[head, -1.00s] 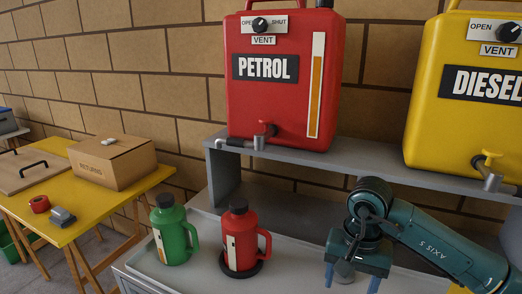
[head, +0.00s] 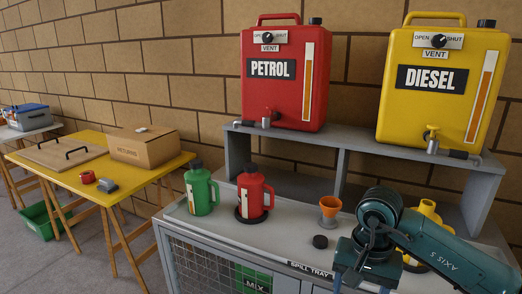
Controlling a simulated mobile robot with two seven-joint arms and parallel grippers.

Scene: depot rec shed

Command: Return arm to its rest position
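My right arm comes in from the right, and its gripper (head: 362,284) points down over the front of the grey bench. Its two blue fingers look spread apart, with nothing visible held between them; the tips are cut by the bottom edge of the view. My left gripper is not in view.
A red petrol tank (head: 284,95) and a yellow diesel tank (head: 436,110) stand on a grey shelf (head: 390,145).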

